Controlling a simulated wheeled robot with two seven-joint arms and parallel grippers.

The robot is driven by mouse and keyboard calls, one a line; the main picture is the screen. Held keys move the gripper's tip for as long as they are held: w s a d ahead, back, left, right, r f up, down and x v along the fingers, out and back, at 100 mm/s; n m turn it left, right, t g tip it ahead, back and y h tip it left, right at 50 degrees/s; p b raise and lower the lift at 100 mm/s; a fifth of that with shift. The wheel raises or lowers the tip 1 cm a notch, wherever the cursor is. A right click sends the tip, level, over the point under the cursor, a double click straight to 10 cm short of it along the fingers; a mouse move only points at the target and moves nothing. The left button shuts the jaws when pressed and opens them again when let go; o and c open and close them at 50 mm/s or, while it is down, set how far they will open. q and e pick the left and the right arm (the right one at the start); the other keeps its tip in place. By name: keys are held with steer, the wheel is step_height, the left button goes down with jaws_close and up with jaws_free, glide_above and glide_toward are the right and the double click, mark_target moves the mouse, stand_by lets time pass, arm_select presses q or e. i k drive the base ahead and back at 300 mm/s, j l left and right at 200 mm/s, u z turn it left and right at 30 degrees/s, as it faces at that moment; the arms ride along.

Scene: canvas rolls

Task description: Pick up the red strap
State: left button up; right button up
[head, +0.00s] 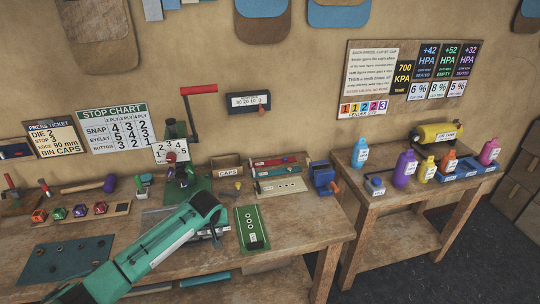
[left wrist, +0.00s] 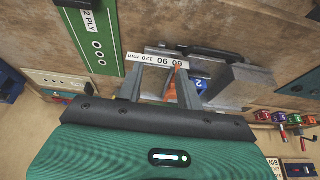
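The red strap (head: 280,161) lies in the top row of a strap rack at the back of the workbench, right of the CAPS box, in the head view. A teal strap (head: 279,172) and a cream strip with dark dots (head: 283,187) lie below it. My left arm reaches over the bench, and its wrist hides the gripper in the head view. In the left wrist view my left gripper (left wrist: 162,72) has its fingers apart, over a grey tool with a 60 90 120 mm scale (left wrist: 158,61). I see no strap between them. My right gripper is not in view.
A green 2 PLY board (head: 252,229) lies right of my wrist, in front of the rack. A blue device (head: 322,177) stands right of the rack. A press with a red handle (head: 198,90) rises behind my arm. A side table (head: 388,199) holds bottles.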

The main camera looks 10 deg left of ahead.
mark_target(272, 162)
steer(key=i, duration=1.6)
